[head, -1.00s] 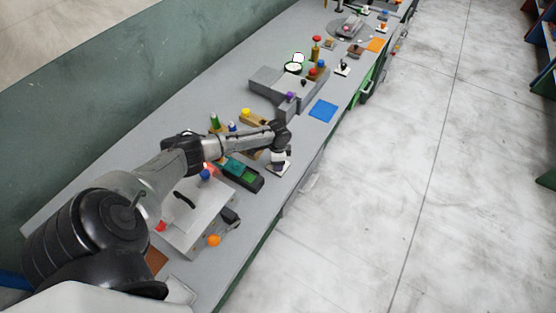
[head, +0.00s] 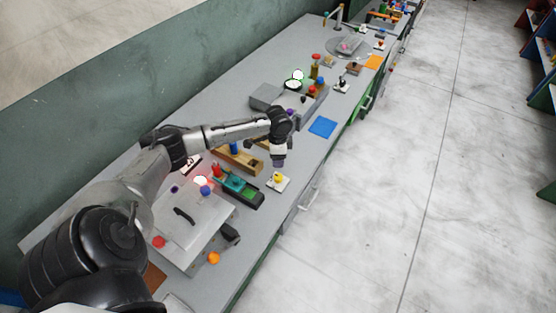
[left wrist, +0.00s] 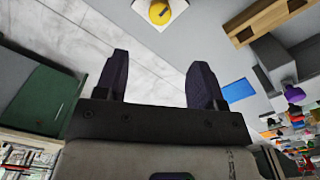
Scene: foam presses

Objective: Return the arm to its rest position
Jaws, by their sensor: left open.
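My left arm reaches in from the left in the head view, bent over the long grey bench. Its gripper (head: 279,160) hangs above and just behind a small white plate with a yellow knob (head: 278,179), apart from it. In the left wrist view the two dark fingers (left wrist: 160,75) stand wide apart with nothing between them. The yellow knob (left wrist: 159,11) shows beyond the fingertips at the top of that view. My right gripper is in neither view.
A pale press box (head: 190,226) with a black handle and a teal-and-green device (head: 238,188) lie near the arm. A wooden block (head: 237,158) sits beneath the forearm. A grey fixture (head: 266,96) and a blue mat (head: 322,127) lie farther along.

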